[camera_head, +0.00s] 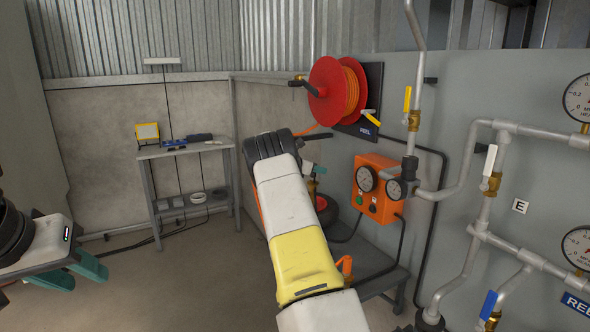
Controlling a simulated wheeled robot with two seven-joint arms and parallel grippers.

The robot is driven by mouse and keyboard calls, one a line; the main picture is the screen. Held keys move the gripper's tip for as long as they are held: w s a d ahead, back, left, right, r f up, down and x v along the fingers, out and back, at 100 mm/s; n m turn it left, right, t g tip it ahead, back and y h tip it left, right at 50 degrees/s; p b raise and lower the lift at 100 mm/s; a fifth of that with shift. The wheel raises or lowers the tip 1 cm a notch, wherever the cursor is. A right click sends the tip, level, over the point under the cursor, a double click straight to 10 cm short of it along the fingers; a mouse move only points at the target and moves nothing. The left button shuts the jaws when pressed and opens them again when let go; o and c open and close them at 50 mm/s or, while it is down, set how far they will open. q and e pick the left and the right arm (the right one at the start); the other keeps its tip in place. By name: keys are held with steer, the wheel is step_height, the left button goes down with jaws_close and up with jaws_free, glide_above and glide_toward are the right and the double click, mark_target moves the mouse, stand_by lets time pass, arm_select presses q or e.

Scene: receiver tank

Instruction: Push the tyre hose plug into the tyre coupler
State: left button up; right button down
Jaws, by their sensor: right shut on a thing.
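My right arm reaches up through the middle, and its dark wrist hides most of the right gripper. A tyre with a red hub (326,209) is partly hidden behind my arm. My left gripper (72,272) is open and empty at lower left.
A red hose reel (335,90) is on the wall. An orange gauge box (378,188) stands above a low grey bench (385,282). Pipes and valves (480,205) fill the right wall.

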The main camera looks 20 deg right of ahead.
steer(key=shift+f, duration=0.2)
steer(key=c, duration=1.2)
jaws_free()
steer(key=shift+a, duration=0.1)
steer(key=v, duration=0.7)
steer(key=shift+s+a+r, duration=0.1)
steer(key=shift+a+r, duration=0.1)
steer(key=shift+a, duration=0.05)
